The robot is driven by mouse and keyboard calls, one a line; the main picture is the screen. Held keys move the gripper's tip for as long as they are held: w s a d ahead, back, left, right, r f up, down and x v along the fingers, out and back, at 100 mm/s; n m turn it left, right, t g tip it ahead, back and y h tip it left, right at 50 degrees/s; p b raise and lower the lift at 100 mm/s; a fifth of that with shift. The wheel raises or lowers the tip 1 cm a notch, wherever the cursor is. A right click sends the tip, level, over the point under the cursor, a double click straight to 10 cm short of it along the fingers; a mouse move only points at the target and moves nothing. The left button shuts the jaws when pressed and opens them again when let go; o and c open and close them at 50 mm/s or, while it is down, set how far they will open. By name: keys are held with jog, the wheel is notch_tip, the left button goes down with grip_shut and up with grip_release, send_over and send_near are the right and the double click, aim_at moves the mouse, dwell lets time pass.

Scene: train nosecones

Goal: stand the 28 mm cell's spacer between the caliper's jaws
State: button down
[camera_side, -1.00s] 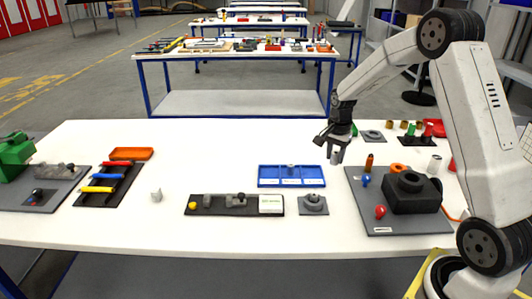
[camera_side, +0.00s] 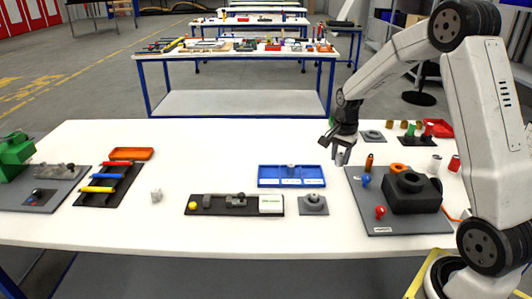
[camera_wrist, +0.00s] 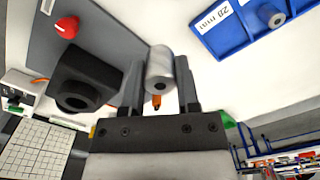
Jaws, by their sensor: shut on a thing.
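My gripper (camera_side: 341,157) is shut on a grey cylindrical spacer (camera_wrist: 160,72), above the table to the right of the blue tray. In the wrist view the spacer sits between the two fingers (camera_wrist: 160,90), its holed end toward the camera. The blue tray (camera_side: 263,183) has labelled cells; its "28 mm" label (camera_wrist: 212,18) reads in the wrist view, and the cell by it looks empty. Another grey spacer (camera_side: 291,168) stands in the middle cell. The caliper (camera_side: 212,209), on a dark base with grey jaws (camera_side: 235,200) and a white display, lies left of the tray's front, apart from my gripper.
A grey plate (camera_side: 408,226) with a black block (camera_side: 409,195) and a red knob (camera_side: 380,212) lies at right. A grey round fixture (camera_side: 313,202) sits right of the caliper. A small pale block (camera_side: 156,196) is at left. The table behind the tray is clear.

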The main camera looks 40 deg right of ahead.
jog(key=shift+a, duration=0.1)
jog(key=w+a+m, duration=0.2)
jog(key=w+a, duration=0.2)
jog(key=a, duration=0.9)
jog(key=w+a+m, duration=0.2)
jog(key=w+a, duration=0.3)
jog(key=a, duration=0.8)
jog(key=shift+w+r, duration=0.15)
jog(key=shift+r, duration=0.2)
jog(key=shift+w, duration=0.1)
jog(key=shift+w+a+f, duration=0.2)
jog(key=shift+w+f, duration=1.35)
jog(key=shift+w, duration=0.65)
jog(key=shift+w+a+f, duration=0.25)
jog(key=shift+w+f, duration=1.25)
jog(key=shift+w, duration=0.65)
jog(key=shift+w+a+f, duration=0.2)
jog(key=shift+w+f, duration=1.35)
jog(key=shift+w, duration=0.65)
jog(key=shift+f, duration=0.1)
